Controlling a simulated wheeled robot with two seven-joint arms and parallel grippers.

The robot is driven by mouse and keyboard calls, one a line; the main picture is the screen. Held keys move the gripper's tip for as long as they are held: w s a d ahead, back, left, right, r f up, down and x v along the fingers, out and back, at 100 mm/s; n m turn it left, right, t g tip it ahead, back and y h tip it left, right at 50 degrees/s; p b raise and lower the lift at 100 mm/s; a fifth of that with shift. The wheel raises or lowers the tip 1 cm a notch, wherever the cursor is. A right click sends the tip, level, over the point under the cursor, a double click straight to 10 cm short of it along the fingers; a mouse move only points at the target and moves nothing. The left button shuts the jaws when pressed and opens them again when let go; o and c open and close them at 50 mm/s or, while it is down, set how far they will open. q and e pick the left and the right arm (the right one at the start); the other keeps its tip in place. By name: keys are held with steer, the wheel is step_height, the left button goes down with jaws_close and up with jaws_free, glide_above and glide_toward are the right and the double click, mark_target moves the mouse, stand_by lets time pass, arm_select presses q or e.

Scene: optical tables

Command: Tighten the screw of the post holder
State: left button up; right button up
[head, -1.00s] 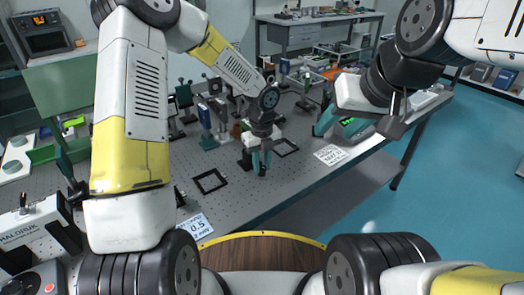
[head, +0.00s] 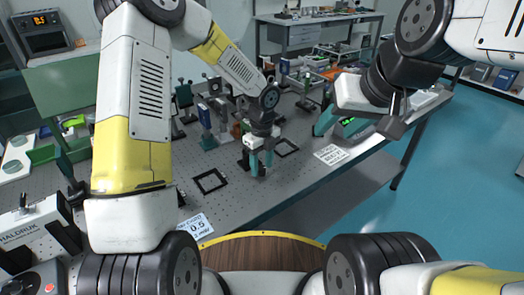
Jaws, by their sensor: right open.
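A small black post holder (head: 258,170) stands on the perforated optical table, low between the fingers of my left gripper (head: 261,163). Its screw is too small to make out. My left gripper points down with its two teal fingers apart, on either side of the holder; I cannot tell whether either finger touches it. My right gripper (head: 340,128) is open over the table's right part, well away from the holder. One of its teal fingers shows clearly; the rest is partly hidden by its own body.
Black square frames (head: 210,181) lie on the table on either side of the holder. Several posts and optical mounts (head: 207,125) stand behind it. A white printed card (head: 331,154) lies near the right edge, another (head: 194,226) near the front. Bare table lies in front of the holder.

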mark_target(262, 167)
arm_select(q)
step_height(262, 167, up, 8)
steer(key=shift+f, duration=0.1)
stand_by(0.5)
